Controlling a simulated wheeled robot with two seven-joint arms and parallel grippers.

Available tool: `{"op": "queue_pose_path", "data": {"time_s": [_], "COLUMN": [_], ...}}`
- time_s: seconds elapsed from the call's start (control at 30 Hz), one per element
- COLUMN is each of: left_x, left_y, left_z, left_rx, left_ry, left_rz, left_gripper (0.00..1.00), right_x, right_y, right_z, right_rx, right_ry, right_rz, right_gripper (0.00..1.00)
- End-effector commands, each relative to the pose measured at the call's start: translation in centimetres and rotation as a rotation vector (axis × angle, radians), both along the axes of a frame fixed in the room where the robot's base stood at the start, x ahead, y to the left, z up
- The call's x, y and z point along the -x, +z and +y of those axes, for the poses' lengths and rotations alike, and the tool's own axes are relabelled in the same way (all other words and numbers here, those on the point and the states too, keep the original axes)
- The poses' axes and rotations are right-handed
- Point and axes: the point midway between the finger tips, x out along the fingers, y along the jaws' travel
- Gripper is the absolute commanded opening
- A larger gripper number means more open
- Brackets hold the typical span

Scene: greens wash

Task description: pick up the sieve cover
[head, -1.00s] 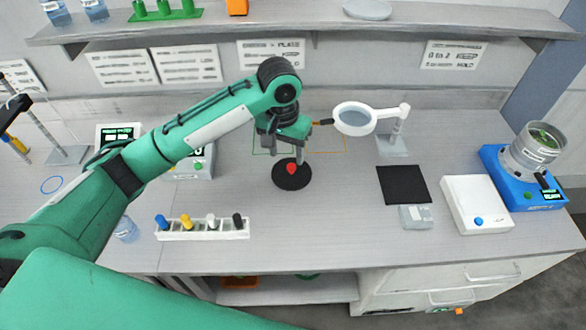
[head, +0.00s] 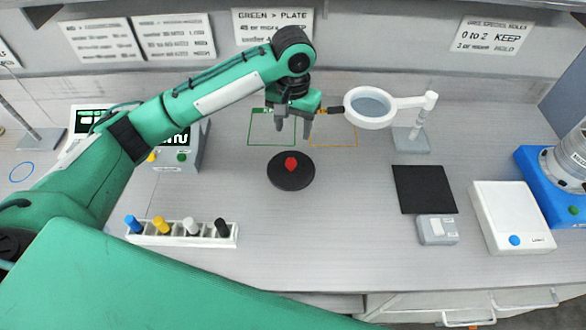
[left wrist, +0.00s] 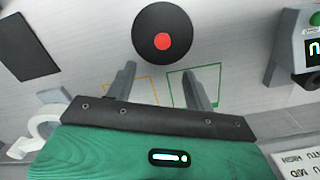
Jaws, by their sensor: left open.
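The sieve cover (head: 291,175) looks to be the round black disc with a red knob on top, lying flat on the bench. It also shows in the left wrist view (left wrist: 150,50), ahead of the fingers. My left gripper (head: 293,128) is open and empty, above the bench and just behind the disc in the head view. In the left wrist view its two fingers (left wrist: 158,86) stand apart, with bare bench and parts of the outlined squares between them. The fingers do not touch the disc. My right gripper is not in view.
A white ring magnifier (head: 372,107) on a stand is close to the right of my left gripper. A rack of coloured pegs (head: 190,236) stands front left. A black mat (head: 424,189), a white box (head: 512,217) and a blue device (head: 533,170) stand to the right.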

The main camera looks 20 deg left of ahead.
Motion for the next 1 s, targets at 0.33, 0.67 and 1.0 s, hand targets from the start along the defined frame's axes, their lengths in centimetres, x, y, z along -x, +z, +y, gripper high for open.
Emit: {"op": "queue_pose_path", "data": {"time_s": [0.33,0.67,1.0], "left_x": [0.0,0.0,-0.2], "left_y": [-6.2,-9.0,-13.0], "left_z": [0.1,0.4,0.6], "left_rx": [0.000,-0.002,-0.001], "left_ry": [0.002,0.002,-0.001], "left_rz": [0.003,0.003,0.000], "left_gripper": [0.53,0.53,0.53], "right_x": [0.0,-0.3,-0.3], "right_y": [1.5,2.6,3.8], "right_z": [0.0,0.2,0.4], "right_rx": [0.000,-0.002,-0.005], "right_ry": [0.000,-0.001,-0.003], "right_rz": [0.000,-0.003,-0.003], "right_gripper": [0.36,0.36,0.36]}}
